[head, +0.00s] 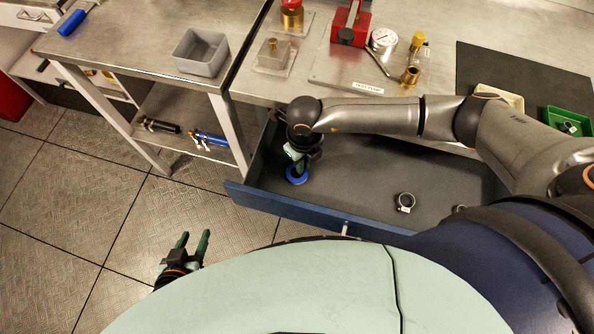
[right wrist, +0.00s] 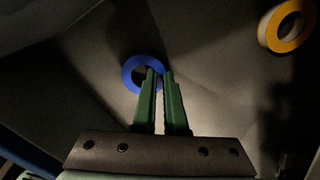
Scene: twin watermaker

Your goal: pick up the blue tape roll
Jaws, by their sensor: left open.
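The blue tape roll (head: 297,180) lies flat in the left end of the open drawer in the head view. It also shows in the right wrist view (right wrist: 129,74), just beyond the fingertips. My right gripper (head: 300,168) points down over it. In the right wrist view its green fingers (right wrist: 159,73) have a narrow gap, one tip over the ring's hole and one at its outer right edge. I cannot tell whether they grip its wall. My left gripper (head: 192,238) is open and empty above the floor at the lower left.
The drawer (head: 350,175) has walls around the right gripper. A hose clamp (head: 405,202) lies in it. A yellow-and-white roll (right wrist: 285,27) shows at the upper right of the right wrist view. The bench holds a grey bin (head: 201,53), a red device (head: 350,22) and a gauge (head: 383,40).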

